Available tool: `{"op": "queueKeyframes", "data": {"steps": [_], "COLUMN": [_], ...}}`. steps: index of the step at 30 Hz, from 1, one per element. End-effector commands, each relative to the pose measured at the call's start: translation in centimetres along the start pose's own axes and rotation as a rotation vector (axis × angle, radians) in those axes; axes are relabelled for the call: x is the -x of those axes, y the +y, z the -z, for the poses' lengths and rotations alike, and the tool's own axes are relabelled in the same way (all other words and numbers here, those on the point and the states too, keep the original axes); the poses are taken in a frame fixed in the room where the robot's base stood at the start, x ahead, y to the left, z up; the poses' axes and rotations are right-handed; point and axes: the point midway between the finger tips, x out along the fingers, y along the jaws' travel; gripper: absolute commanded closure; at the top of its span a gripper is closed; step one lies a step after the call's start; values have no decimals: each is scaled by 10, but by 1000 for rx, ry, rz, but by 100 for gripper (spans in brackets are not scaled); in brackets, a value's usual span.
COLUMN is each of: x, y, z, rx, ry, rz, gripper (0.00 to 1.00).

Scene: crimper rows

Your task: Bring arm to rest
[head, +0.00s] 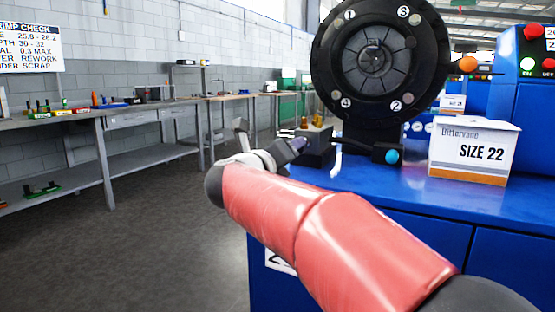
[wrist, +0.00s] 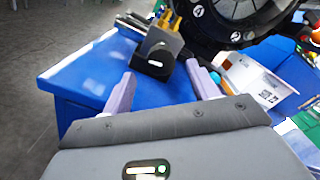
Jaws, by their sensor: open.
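My gripper (wrist: 160,88) shows in the wrist view with its two pale purple fingers spread apart and nothing between them. Beyond the fingertips is a small dark block (wrist: 158,62) with yellow-tipped tools in it, on a blue cabinet top (wrist: 75,75). In the head view my red arm reaches forward from the lower right. My gripper (head: 298,143) is partly hidden at the arm's far end, near the dark block (head: 318,150) at the left end of the blue cabinet.
A black round machine (head: 335,60) with numbered positions stands on the blue cabinet (head: 400,190). A white "SIZE 22" box (head: 472,152) sits right of it. A grey bench (head: 85,122) with small items runs along the left wall. The floor (head: 170,230) between is clear.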

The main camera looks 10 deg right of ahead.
Motion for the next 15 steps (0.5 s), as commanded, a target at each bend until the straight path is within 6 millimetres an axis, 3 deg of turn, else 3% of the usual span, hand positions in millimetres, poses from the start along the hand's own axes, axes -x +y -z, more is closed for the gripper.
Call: {"op": "queueKeyframes", "data": {"steps": [5, 8, 11, 14, 15], "x": [12, 35, 69, 106, 121], "y": [-17, -17, -7, 9, 14], "z": [-15, -16, 4, 48, 71], "rx": [245, 533, 865, 1213, 1351], "ry": [-211, -408, -597, -761, -820], "rz": [-73, -150, -238, -342, -390], "gripper": [41, 41, 41, 41, 41]}}
